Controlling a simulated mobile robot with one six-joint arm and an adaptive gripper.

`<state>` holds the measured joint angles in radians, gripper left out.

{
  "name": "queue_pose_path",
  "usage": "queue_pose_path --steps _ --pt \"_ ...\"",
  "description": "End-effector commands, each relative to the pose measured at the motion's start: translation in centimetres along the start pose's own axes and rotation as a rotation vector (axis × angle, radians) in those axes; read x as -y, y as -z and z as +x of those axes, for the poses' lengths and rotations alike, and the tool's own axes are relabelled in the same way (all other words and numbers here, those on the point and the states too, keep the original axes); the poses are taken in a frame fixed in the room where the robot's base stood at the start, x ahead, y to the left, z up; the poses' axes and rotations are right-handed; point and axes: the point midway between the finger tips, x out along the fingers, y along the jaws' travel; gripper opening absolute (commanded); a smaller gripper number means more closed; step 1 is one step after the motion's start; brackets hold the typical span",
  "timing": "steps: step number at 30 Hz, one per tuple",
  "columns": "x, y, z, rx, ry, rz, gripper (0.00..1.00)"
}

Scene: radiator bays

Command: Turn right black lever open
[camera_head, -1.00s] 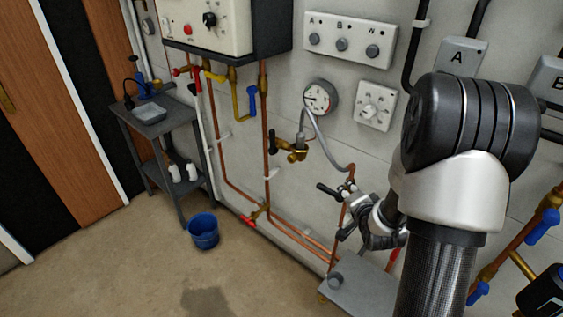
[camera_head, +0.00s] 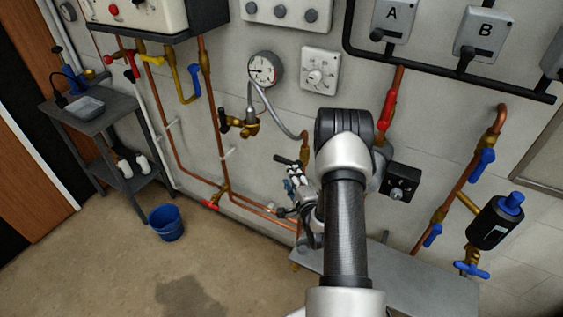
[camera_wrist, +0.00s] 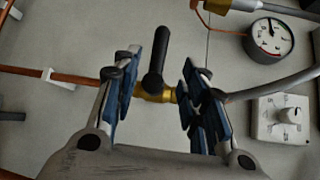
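The right black lever (camera_head: 286,160) sits on a pipe by the wall, at the lower end of the grey hose. In the wrist view, the black lever (camera_wrist: 155,58) stands up from a brass valve (camera_wrist: 155,94). My gripper (camera_wrist: 172,52) is open, with a blue-padded finger on either side of the lever. The lever is nearer the left finger; I cannot tell whether they touch. In the head view my gripper (camera_head: 292,190) is just below the lever, partly hidden by my arm.
Another black lever (camera_head: 224,121) on a brass valve is to the left. A round gauge (camera_head: 265,69) and white dial box (camera_head: 320,69) are above. A grey bench (camera_head: 400,278) stands below right. A blue bucket (camera_head: 166,222) is on open floor.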

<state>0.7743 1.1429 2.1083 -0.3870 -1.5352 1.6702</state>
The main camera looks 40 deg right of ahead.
Motion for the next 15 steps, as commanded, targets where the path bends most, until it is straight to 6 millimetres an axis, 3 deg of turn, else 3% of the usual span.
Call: queue_pose_path --steps 9,15 --pt "-0.2 -0.1 7.0 0.002 0.002 -0.002 0.40" --pt "-0.2 0.0 10.0 0.002 -0.001 -0.002 0.40"
